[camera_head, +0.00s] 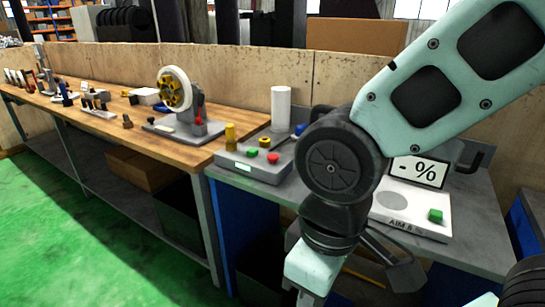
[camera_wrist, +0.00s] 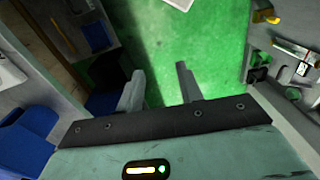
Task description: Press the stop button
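A grey control box (camera_head: 245,165) sits on the grey bench, left of my arm in the head view. On its top are a red button (camera_head: 272,157) and a green button (camera_head: 252,153). A yellow knob-like part (camera_head: 265,142) is just behind them. No label naming a stop button is readable. My gripper (camera_wrist: 159,82) shows in the wrist view with its two fingers apart and nothing between them, over green floor. The control box's buttons cannot be made out in the wrist view. My arm covers the middle right of the head view.
A scale-like device (camera_head: 410,208) with a green button (camera_head: 436,215) and a "- %" sign stands on the bench right of my arm. A white cylinder (camera_head: 281,108) stands behind the box. A wooden bench (camera_head: 140,125) with a wheel fixture (camera_head: 175,90) extends left. Green floor is clear in front.

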